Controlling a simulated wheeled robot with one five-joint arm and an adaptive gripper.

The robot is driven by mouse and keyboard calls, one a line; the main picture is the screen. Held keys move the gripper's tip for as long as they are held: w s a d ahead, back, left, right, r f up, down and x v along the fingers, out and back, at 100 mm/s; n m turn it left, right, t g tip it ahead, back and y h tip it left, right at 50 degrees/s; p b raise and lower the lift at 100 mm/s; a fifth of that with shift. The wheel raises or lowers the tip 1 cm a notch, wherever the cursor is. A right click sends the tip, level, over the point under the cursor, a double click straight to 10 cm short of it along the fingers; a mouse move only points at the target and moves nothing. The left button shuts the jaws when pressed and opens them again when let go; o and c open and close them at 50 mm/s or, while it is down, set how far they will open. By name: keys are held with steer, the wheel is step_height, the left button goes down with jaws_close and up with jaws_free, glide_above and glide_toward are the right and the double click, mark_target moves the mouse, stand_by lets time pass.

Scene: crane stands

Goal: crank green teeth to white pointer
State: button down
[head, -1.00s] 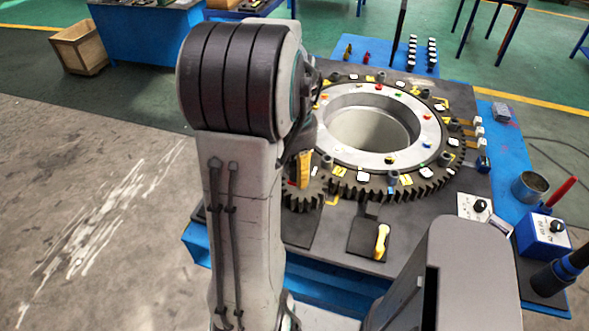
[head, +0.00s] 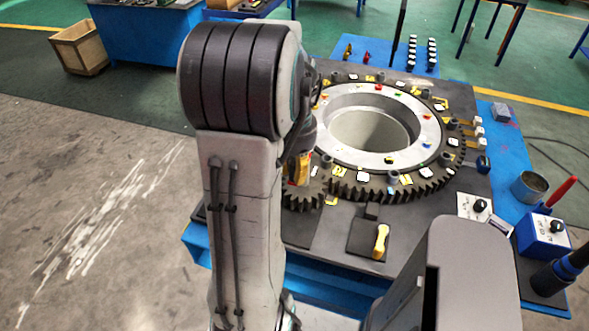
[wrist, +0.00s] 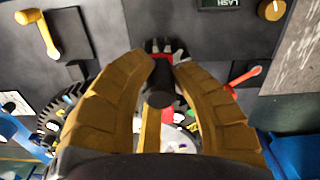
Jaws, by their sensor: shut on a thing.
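The large dark ring gear (head: 345,188) lies on the grey stand top around a silver hub ring (head: 432,130) with coloured marks. A small dark pinion (head: 305,197) meshes at its near left; part of a gear (wrist: 50,118) shows in the wrist view. My gripper (head: 300,172) is over the pinion, partly hidden by my arm. In the wrist view, my gripper's yellow-brown fingers (wrist: 165,62) are closed around a dark round crank knob (wrist: 159,92). I cannot pick out the green teeth or the white pointer with certainty.
A yellow lever (head: 381,240) stands on a black plate at the stand's front. A blue control box (head: 543,232), a metal cup (head: 529,186) and a red-handled tool (head: 561,192) are at the right. In the wrist view, a red lever (wrist: 243,76) sits right of my fingers.

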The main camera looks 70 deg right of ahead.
steer(key=shift+w+f+m, duration=0.1)
steer(key=shift+w+m, duration=0.15)
steer(key=shift+m, duration=0.15)
